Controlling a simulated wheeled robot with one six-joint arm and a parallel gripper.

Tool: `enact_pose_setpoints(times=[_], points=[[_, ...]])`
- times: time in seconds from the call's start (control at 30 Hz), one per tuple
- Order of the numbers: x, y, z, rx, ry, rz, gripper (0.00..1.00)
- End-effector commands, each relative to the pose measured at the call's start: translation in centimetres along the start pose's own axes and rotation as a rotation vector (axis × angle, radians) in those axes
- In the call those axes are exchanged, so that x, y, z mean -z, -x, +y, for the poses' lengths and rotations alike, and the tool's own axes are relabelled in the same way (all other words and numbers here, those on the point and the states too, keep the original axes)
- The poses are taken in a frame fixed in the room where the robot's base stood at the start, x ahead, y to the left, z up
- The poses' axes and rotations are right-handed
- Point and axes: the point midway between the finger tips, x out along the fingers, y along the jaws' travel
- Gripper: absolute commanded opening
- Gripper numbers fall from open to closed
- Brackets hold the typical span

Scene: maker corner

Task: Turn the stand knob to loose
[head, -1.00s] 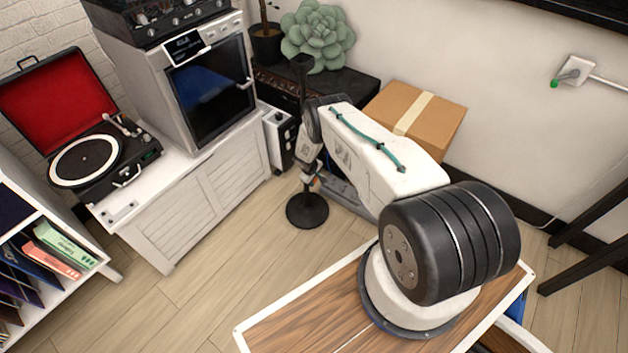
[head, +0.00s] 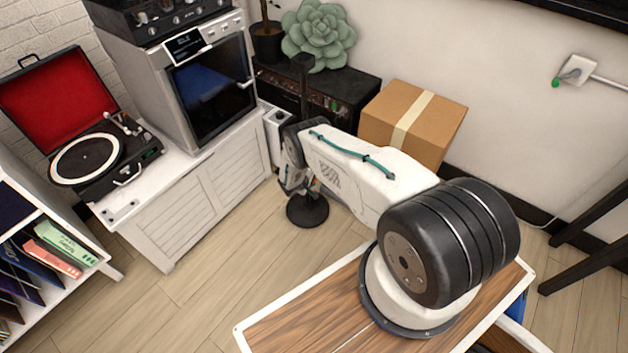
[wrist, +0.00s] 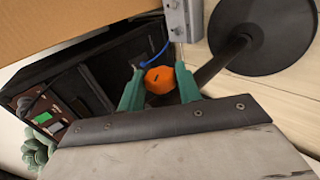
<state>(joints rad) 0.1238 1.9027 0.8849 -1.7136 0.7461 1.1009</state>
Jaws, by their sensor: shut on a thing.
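The orange stand knob (wrist: 159,82) sits between the green fingertips of my gripper (wrist: 160,76) in the wrist view, and the gripper is shut on it. A small dark mark shows on the knob's face; I cannot read a loose or tight setting. The black stand has a slanting pole (wrist: 216,64) and a round base (wrist: 264,36) in that view. In the head view the stand's base (head: 307,211) rests on the floor and its upper pole (head: 303,76) rises behind my arm. My arm hides the knob there.
A cardboard box (head: 413,121) stands just right of the stand, and a black amplifier (head: 340,100) stands behind it. A white cabinet (head: 190,208) with a printer-like machine (head: 208,88) is to the left. The wood floor (head: 245,245) in front of the stand is clear.

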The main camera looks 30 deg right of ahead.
Motion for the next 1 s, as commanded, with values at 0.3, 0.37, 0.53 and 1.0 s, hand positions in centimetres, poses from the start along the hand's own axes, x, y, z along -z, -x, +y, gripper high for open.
enact_pose_setpoints(times=[0.3, 0.37, 0.53, 1.0], points=[[-0.01, 0.01, -0.47, -0.164, 0.001, 0.001, 0.11], [0.00, 0.02, -0.47, -0.181, 0.001, 0.001, 0.11], [-0.02, 0.01, -0.50, -0.210, 0.002, 0.000, 0.11], [-0.03, -0.01, -0.45, -0.218, 0.002, -0.001, 0.42]])
